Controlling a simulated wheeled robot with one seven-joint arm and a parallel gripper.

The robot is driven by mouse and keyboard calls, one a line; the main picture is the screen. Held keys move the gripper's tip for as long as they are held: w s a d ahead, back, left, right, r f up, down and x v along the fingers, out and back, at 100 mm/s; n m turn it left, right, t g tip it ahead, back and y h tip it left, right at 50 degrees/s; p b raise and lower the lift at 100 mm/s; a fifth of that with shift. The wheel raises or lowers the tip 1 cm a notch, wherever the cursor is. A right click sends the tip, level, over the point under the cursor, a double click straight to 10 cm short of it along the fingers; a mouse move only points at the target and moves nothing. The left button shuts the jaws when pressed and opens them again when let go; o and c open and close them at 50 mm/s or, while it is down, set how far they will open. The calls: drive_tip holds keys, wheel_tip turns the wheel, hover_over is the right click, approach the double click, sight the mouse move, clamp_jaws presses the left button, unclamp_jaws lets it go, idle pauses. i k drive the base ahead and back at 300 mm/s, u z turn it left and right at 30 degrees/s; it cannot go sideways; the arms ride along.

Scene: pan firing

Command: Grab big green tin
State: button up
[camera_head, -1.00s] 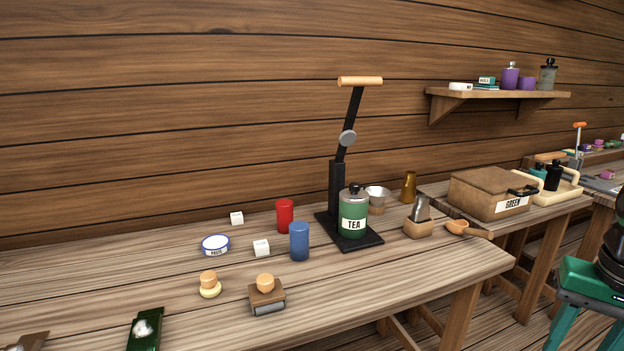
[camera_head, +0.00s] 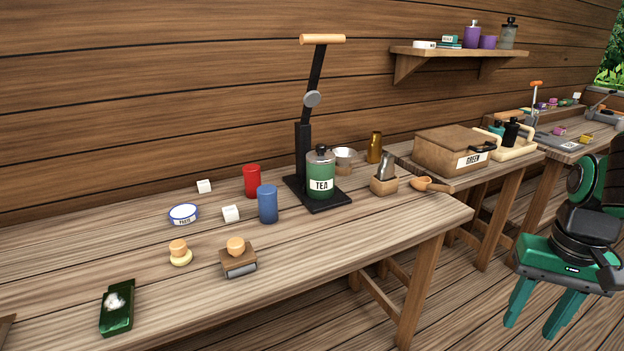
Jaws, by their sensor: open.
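The big green tin (camera_head: 321,174) has a dark lid with a knob and a white label reading TEA. It stands upright on the black base of a lever press (camera_head: 303,150) near the middle of the view. My gripper (camera_head: 538,307) is at the lower right, with two green fingers pointing down and spread apart. It is open and empty, in front of and to the right of the table, well away from the tin.
A blue cylinder (camera_head: 267,204) and a red cylinder (camera_head: 251,181) stand left of the tin. The table's front right corner (camera_head: 462,212) lies between my gripper and the tin.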

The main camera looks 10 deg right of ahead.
sight(321, 178)
drive_tip(key=u, duration=0.05)
drive_tip(key=k, duration=0.4)
drive_tip(key=z, duration=0.75)
drive_tip(key=i, duration=0.85)
drive_tip(key=z, duration=0.2)
